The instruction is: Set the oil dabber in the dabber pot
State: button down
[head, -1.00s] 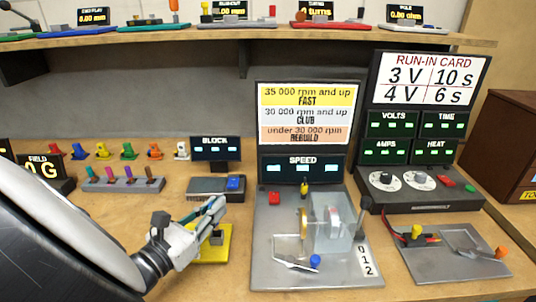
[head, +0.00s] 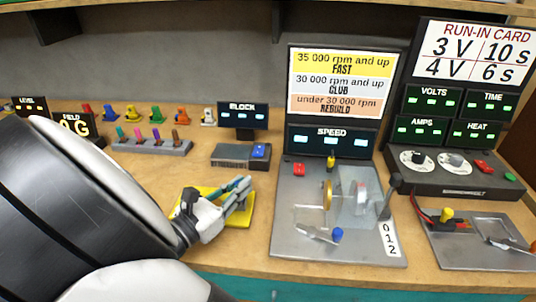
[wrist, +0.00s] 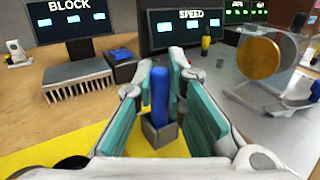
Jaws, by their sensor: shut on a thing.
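The oil dabber, a blue upright stick (wrist: 160,92), stands between my fingers in the wrist view. Its lower end is inside the small grey square dabber pot (wrist: 152,133); whether it touches the bottom is hidden. The pot is on a yellow pad (wrist: 85,142), which also shows in the head view (head: 238,219). My gripper (wrist: 163,78) is shut on the dabber from both sides with its teal-padded fingers. In the head view my gripper (head: 243,188) is over the pad, and it hides the dabber and pot there.
A grey block tester (head: 232,157) with a blue button is behind the pad. The speed stand (head: 290,210), with a clear box and brass wheel, is close on the right. A rack of coloured sticks (head: 150,147) is at back left.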

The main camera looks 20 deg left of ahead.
jog(key=shift+f, duration=0.15)
jog(key=c, duration=1.6)
grip_release()
jog(key=shift+o, duration=0.2)
